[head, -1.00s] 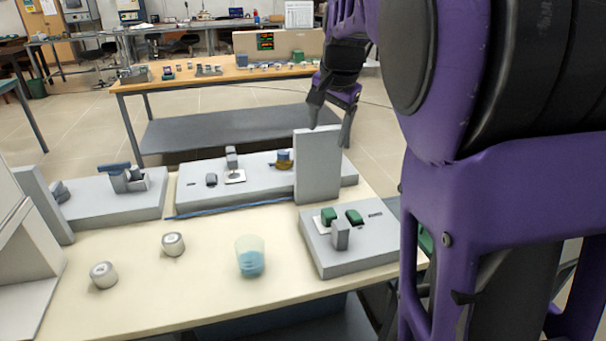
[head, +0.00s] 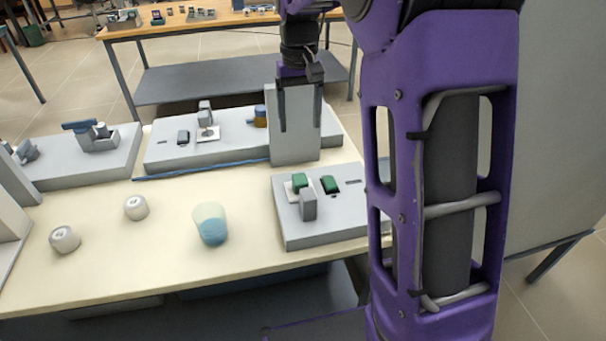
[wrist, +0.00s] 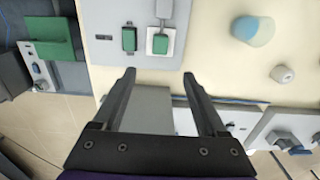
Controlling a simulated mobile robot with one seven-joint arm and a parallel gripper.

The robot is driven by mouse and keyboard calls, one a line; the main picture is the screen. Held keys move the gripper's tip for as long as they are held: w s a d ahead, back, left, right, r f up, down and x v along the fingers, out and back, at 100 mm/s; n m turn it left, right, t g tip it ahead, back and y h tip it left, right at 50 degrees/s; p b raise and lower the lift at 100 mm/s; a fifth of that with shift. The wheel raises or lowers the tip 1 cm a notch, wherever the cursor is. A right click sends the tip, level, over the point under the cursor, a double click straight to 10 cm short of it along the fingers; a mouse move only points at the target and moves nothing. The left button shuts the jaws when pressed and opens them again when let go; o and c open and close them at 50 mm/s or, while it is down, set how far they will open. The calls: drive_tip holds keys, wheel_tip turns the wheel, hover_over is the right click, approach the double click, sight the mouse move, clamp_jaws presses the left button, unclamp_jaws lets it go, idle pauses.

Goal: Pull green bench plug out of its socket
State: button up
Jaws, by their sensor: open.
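A green block (head: 299,181) sits on a white plate on the grey bench box (head: 335,228) at the table's right; it looks like the bench plug. It also shows in the wrist view (wrist: 160,43). A second green piece (head: 330,185), set in a dark frame like a switch, is beside it, also in the wrist view (wrist: 129,39). My gripper (head: 300,128) is open and empty, fingers down, over the upright grey panel (head: 295,148) behind the box. In the wrist view the green block lies beyond the fingertips (wrist: 158,74), apart from them.
A small grey upright block (head: 308,204) stands just in front of the green block. A cup with blue contents (head: 210,224) and two round pale pieces (head: 136,207) stand left. In the wrist view a larger green block (wrist: 50,38) is at left. The table's front middle is clear.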

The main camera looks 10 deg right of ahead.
sight(300, 178)
wheel_tip(300, 178, down, 17)
drive_tip(key=b, duration=0.3)
drive_tip(key=shift+f, duration=0.2)
clamp_jaws()
idle(0.4)
idle(1.0)
